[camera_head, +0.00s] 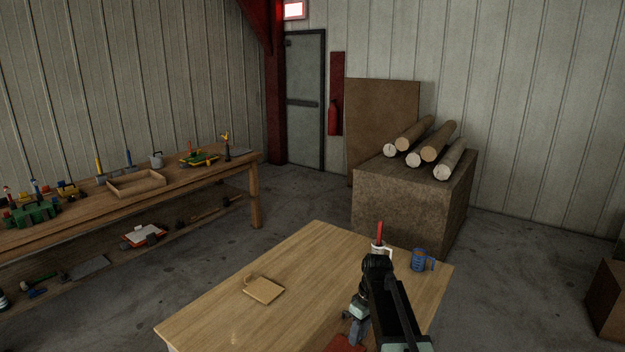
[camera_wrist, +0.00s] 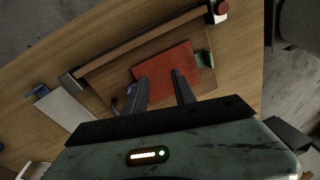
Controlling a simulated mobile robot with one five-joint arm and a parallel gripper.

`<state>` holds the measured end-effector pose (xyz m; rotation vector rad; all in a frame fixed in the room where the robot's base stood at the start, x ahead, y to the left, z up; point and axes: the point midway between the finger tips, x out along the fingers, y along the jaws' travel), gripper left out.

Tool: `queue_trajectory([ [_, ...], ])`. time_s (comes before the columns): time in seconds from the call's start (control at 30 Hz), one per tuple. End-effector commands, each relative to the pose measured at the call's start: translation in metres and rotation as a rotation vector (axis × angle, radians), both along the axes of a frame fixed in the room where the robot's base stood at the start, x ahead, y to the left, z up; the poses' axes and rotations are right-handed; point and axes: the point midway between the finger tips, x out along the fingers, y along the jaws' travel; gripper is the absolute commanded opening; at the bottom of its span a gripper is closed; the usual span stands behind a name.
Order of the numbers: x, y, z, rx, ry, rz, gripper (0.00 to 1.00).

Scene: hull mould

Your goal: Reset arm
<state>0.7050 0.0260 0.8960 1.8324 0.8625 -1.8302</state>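My gripper (camera_head: 353,322) hangs low over the front right of a wooden table (camera_head: 290,262) in the head view, partly hidden by my dark arm. In the wrist view my gripper (camera_wrist: 160,76) has its two dark fingers apart, with nothing clearly held between them. A flat red piece (camera_wrist: 165,62) lies beyond and below the fingertips, against a brown wood-edged surface. The red piece (camera_head: 346,343) also shows at the bottom of the head view. I cannot tell how far the fingertips are from it.
On the table are a small wooden board (camera_head: 264,290), a white cup (camera_head: 380,247) holding a red stick, and a blue mug (camera_head: 418,260) near my arm. A tool-laden workbench (camera_head: 215,172) stands left. A brown block (camera_head: 410,205) carrying logs stands behind. Floor between is clear.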

Motion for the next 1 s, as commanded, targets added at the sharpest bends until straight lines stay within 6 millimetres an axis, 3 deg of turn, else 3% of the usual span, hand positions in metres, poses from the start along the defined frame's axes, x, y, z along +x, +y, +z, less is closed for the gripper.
queue_trajectory([
  [0.03,-0.042,-0.001,-0.001,-0.026,0.003,-0.071,0.32],
  [0.1,-0.077,-0.006,-0.002,-0.063,0.006,-0.192,0.32],
  [0.2,-0.115,-0.013,-0.002,-0.107,0.003,-0.371,0.32],
  [0.3,-0.138,-0.021,-0.003,-0.141,-0.002,-0.553,0.32],
  [0.5,-0.132,-0.025,-0.003,-0.154,-0.001,-0.737,0.32],
  [0.57,-0.131,-0.024,-0.003,-0.154,0.001,-0.747,0.36],
  [1.0,-0.131,-0.024,-0.003,-0.152,0.001,-0.743,0.36],
])
